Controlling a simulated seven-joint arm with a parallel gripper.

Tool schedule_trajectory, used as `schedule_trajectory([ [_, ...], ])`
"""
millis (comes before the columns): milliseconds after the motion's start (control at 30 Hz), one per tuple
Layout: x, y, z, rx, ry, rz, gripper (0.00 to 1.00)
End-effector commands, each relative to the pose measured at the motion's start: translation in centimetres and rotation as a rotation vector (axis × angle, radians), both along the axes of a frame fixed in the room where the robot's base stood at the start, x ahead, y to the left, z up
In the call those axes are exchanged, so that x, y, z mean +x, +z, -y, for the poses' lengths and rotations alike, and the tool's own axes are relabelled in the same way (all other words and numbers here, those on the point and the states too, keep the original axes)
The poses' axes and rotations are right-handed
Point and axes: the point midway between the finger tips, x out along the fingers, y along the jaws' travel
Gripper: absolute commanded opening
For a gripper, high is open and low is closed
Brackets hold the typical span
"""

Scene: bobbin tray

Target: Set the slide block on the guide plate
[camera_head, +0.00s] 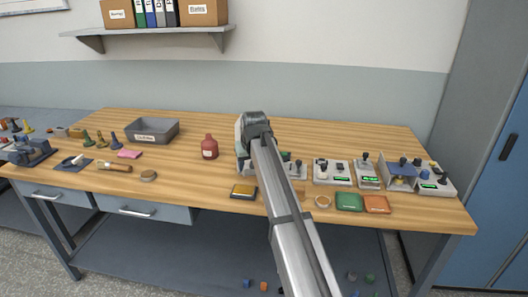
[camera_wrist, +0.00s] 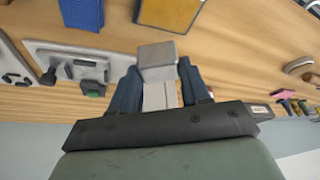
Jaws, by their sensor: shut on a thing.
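My gripper (camera_wrist: 158,92) shows in the wrist view with its two blue fingers shut on a light grey block, the slide block (camera_wrist: 157,62). The block is held above the wooden table. In the head view my arm covers the gripper's fingertips and the block. No part is clearly recognisable as the guide plate. A yellow plate with a dark border (camera_head: 243,191) lies near the table's front edge; it also shows at the top of the wrist view (camera_wrist: 168,12). It is apart from the block.
A grey control panel (camera_wrist: 60,58) with a green button lies beside my gripper. More control boxes (camera_head: 332,172) stand to the right, with green (camera_head: 349,202) and orange (camera_head: 376,204) pads in front. The table's back is clear.

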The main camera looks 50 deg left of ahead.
Motion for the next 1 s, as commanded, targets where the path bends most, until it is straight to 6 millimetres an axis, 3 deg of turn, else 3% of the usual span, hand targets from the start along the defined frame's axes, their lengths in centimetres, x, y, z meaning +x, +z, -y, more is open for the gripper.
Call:
schedule_trajectory([
  [100,-1.7,-0.4,0.5,0.001,0.046,0.003,0.12],
  [233,-2.4,-0.7,0.6,0.002,0.066,0.005,0.12],
  [700,-2.4,-2.8,0.5,0.003,0.067,0.006,0.12],
  [1000,-2.4,-3.0,0.5,0.003,0.067,0.006,0.12],
])
